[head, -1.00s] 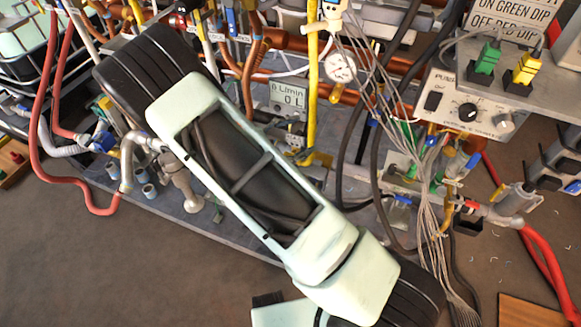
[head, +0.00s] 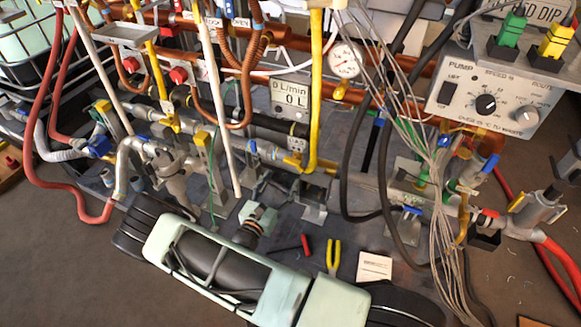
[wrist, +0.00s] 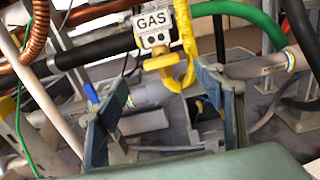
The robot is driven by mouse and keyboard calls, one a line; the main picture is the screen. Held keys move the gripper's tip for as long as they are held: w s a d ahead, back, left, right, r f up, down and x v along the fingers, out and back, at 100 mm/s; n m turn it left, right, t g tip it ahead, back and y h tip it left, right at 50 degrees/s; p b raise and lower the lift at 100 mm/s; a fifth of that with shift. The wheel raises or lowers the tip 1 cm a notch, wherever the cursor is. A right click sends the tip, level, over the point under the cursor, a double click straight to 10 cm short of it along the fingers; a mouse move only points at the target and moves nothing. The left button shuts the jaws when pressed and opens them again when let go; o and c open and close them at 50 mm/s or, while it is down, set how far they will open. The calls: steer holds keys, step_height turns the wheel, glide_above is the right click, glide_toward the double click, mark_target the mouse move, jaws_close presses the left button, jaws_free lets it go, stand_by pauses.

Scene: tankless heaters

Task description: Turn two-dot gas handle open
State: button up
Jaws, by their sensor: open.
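In the wrist view, a block marked GAS (wrist: 153,21) with two small dark dots below the lettering sits at the top centre. Under it is a yellow handle (wrist: 160,63), with a curved yellow piece close at its right. My gripper (wrist: 172,88) is open and empty. Its two fingers stand apart, below and either side of the yellow handle, and I see no contact. In the head view, yellow valve parts (head: 294,161) show at the foot of a yellow pipe (head: 315,95).
A white pipe (wrist: 38,85) and green wire run at the left of the wrist view. A green hose (wrist: 240,12) and dark hoses lie at upper right. In the head view, grey cables (head: 410,140) hang at right, and pliers (head: 334,257) lie on the base.

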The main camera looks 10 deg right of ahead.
mark_target(291, 163)
steer(key=b+x, duration=0.2)
steer(key=x, duration=0.6)
steer(key=shift+w+d, duration=0.1)
steer(key=shift+d, duration=0.05)
steer(key=c, duration=1.2)
steer(key=shift+o, duration=0.2)
